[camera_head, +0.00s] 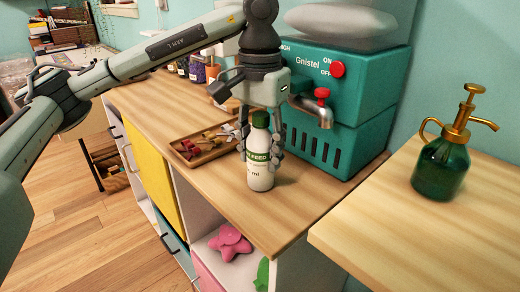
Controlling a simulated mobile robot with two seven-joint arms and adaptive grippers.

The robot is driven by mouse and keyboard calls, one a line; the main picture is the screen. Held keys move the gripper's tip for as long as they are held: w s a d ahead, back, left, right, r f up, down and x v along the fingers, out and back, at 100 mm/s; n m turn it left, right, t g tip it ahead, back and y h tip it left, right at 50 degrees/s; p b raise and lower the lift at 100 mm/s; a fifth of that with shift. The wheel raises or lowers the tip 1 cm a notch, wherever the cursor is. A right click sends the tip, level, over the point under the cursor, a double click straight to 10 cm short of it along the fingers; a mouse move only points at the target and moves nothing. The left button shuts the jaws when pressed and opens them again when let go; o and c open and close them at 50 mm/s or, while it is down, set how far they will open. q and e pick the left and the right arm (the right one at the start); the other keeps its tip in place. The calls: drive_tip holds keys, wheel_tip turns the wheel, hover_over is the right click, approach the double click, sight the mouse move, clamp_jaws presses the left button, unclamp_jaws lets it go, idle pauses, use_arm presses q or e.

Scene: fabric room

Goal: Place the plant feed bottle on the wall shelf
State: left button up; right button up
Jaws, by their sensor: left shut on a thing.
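The plant feed bottle (260,172) is white with a green cap and a green label band. It is upright at the front of the wooden counter, beside the teal machine. My left gripper (260,150) comes down from above and is shut on the bottle, with its fingers on either side of the upper body. I cannot tell whether the bottle's base touches the counter. The wall shelf is not clearly in view. My right gripper is not in view.
The teal Gnistel machine (372,92) with a tap stands right behind the bottle. A wooden tray (186,152) of small pieces lies to the left. A green spray bottle (440,168) stands on a separate wooden top (400,243) at right. Open cubbies with a pink toy (230,242) are below.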

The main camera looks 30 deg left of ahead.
use_arm(q)
drive_tip(key=shift+f, duration=0.1)
drive_tip(key=o, duration=1.3)
